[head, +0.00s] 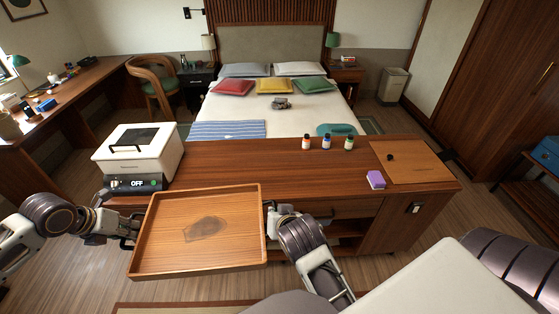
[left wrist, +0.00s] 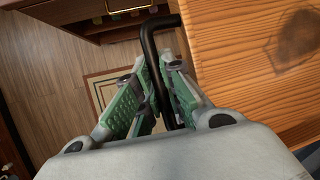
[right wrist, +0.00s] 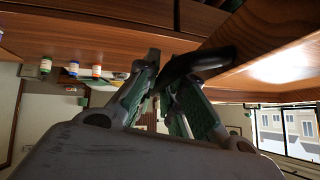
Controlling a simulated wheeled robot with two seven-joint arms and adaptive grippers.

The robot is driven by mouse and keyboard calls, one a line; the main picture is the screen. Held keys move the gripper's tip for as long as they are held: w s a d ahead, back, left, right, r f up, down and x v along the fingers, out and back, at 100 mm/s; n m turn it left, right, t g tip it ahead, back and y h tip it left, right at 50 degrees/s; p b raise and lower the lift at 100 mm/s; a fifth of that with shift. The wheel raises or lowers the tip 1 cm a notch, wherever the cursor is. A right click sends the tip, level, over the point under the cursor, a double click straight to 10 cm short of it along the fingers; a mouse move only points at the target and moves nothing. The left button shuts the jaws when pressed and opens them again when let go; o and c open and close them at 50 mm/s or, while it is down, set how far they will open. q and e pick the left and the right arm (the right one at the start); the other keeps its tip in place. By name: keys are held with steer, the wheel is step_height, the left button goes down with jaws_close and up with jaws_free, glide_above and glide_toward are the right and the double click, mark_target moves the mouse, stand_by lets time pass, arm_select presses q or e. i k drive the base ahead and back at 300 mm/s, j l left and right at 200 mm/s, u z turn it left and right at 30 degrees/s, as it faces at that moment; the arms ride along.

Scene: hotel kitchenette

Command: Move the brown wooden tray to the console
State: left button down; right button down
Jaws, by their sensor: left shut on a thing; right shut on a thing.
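The brown wooden tray (head: 170,253) is held in the air in front of the console, tilted in the picture, with a dark stain on its floor. It is empty. My left gripper (head: 128,228) is shut on the black handle at the tray's left side; the handle shows between the fingers in the left wrist view (left wrist: 163,95). My right gripper (head: 271,220) is shut on the handle at the right side, seen in the right wrist view (right wrist: 172,95). The console (head: 240,158) is the long brown cabinet just beyond the tray.
A white appliance (head: 140,150) marked OFF stands at the console's left end. Three small bottles (head: 326,142), a purple sponge-like block (head: 376,180) and a wooden board (head: 412,162) are towards its right. The console top between the appliance and bottles is clear.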

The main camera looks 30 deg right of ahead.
mark_target(236, 169)
steer(key=i+j+z, duration=0.15)
steer(key=i+z, duration=0.25)
steer(key=i+j+z, duration=0.4)
steer(key=i, duration=0.65)
